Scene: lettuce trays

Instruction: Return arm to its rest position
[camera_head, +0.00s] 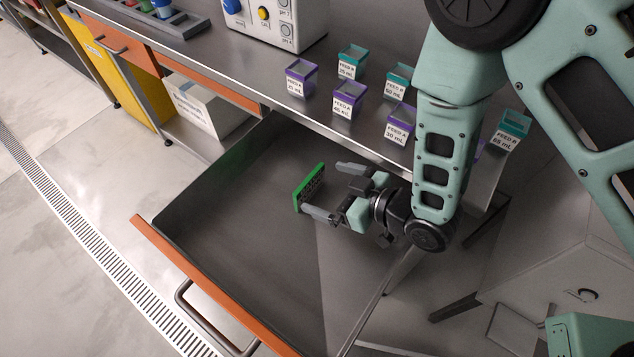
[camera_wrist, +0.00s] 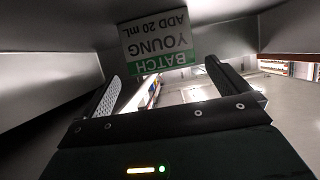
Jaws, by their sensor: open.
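My gripper (camera_head: 321,187) is open and empty, over or inside the pulled-out drawer below the counter. A green-edged card (camera_head: 308,188) stands just in front of its fingertips in the head view. In the wrist view, my two fingers (camera_wrist: 166,78) are spread apart, and the card (camera_wrist: 158,42) appears upside down beyond them, reading BATCH YOUNG ADD 20 mL. I cannot tell what holds the card up or whether it touches a finger. My arm reaches down from the upper right and hides part of the counter.
The open drawer (camera_head: 222,232) has an orange front and otherwise looks empty. Several labelled feed cups, such as a purple one (camera_head: 300,80), stand on the counter above, close to my arm. A white instrument box (camera_head: 272,22) stands behind them. Open floor lies to the left.

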